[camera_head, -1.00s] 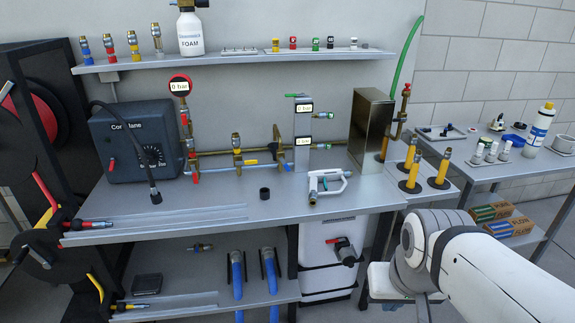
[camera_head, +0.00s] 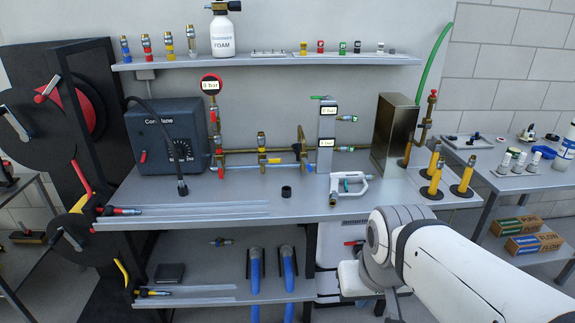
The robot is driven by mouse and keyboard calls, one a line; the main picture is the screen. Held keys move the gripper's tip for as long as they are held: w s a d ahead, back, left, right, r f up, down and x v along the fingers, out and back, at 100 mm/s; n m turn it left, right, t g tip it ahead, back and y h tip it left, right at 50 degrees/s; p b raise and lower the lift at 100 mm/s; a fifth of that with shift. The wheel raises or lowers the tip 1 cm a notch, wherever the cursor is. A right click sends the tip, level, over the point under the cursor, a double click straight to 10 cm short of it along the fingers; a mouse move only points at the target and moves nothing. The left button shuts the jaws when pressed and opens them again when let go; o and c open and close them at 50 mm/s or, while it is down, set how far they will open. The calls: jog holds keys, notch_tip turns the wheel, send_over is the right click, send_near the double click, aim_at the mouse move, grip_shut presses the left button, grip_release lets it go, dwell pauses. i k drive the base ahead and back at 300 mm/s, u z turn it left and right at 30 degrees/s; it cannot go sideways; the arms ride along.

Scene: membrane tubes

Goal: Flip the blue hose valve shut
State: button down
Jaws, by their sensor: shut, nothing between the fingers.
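A small blue handle (camera_head: 309,167) shows on the brass pipework at the back of the bench, beside a brass loop. It is too small to tell its exact setting. Two blue hoses, a left one (camera_head: 255,272) and a right one (camera_head: 289,268), hang in black brackets at the lower shelf. I cannot tell whether either carries a valve. My arm reaches in from the lower right, and its wrist part stands before the lower right of the bench. My gripper is not in view, below or behind the visible arm links.
On the bench (camera_head: 240,205) are a grey control box (camera_head: 166,140), a white spray handle (camera_head: 349,184) and yellow-and-black posts (camera_head: 433,176). A white tank (camera_head: 331,240) stands below, partly hidden by my arm. The left front bench top holds metal rails. A hose reel stands at far left.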

aim_at(308, 167)
jog(key=i, duration=1)
jog(key=u, duration=0.05)
